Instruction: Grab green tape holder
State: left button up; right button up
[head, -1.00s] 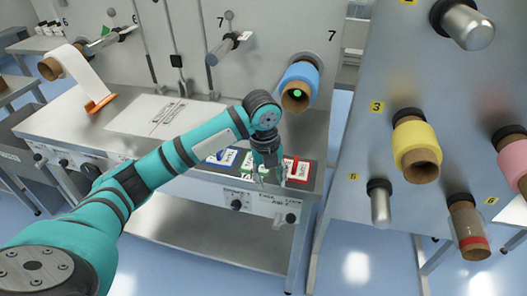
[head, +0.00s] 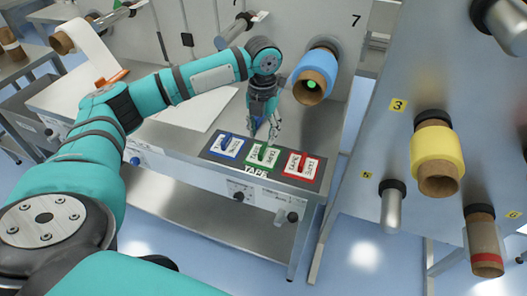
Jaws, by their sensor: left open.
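The green tape holder (head: 263,156) sits in the middle of the row of three holders on the dark TAPE mat, between the blue and red ones. My left gripper (head: 263,132) is open and empty, pointing down just above and behind the green holder. I cannot tell whether a fingertip touches it. My right gripper is not in view.
The blue holder (head: 225,145) and red holder (head: 299,166) flank the green one closely on the mat (head: 256,173). A blue roll (head: 318,70) on a spindle hangs behind and right. A yellow roll (head: 437,155) is on the right panel. The bench's front edge is near.

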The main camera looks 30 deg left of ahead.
aim_at(263, 148)
pick_arm(q)
jog(key=shift+s+f, duration=0.1)
jog(key=shift+f, duration=0.85)
notch_tip(263, 148, down, 4)
jog(key=shift+f+p, duration=0.25)
jog(key=shift+p, duration=0.5)
jog(key=shift+f, duration=0.15)
grip_shut()
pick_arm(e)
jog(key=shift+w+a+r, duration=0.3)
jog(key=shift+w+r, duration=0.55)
